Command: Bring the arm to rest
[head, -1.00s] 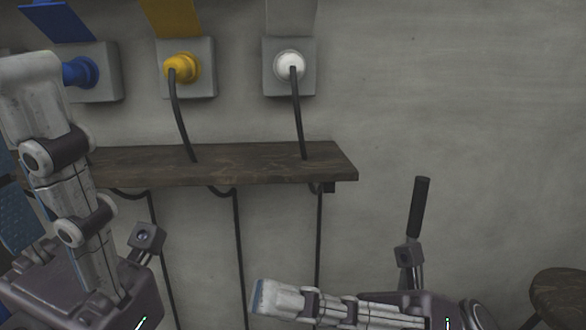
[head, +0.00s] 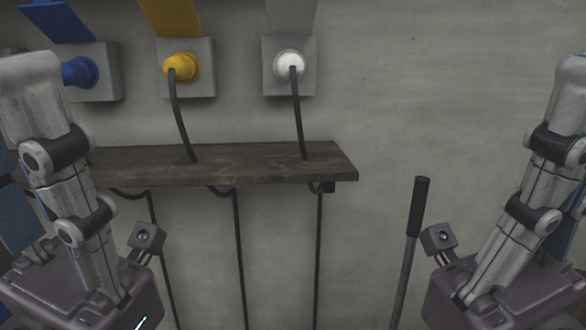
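My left gripper (head: 30,85) is at the left edge, its long jointed fingers pointing up and its body at the lower left. The fingers look straight and spread, with part of a blue pad showing and nothing held. My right gripper (head: 560,85) stands at the right edge in a mirrored upright pose. Its fingers also look open and empty. Both are partly cut off by the picture edges. Neither seems to touch anything.
A wooden shelf (head: 250,163) runs along the wall. Above it, blue (head: 79,71), yellow (head: 180,68) and white (head: 290,65) plugs sit in grey boxes; black cables hang below. A rod with a black handle (head: 418,205) stands left of my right gripper.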

